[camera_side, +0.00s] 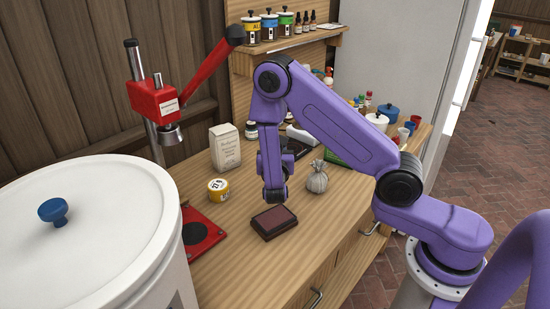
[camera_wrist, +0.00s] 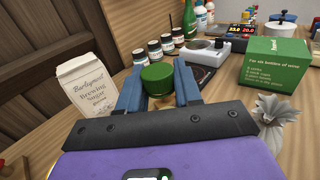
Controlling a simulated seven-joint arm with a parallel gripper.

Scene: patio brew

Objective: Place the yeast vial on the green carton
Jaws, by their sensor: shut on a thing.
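In the wrist view, a small vial with a green cap (camera_wrist: 157,72), which I take as the yeast vial, sits between the two blue fingers of my gripper (camera_wrist: 158,84). The fingers are shut on it; its lower part is mostly hidden by my gripper. The green carton (camera_wrist: 276,64), with white writing, stands to the right of my gripper in the wrist view, apart from it. In the side view, my gripper (camera_side: 274,192) hangs above the bench near a dark brown block, and the vial cannot be made out there.
Several small jars (camera_wrist: 154,50) and a white device (camera_wrist: 207,53) stand behind.

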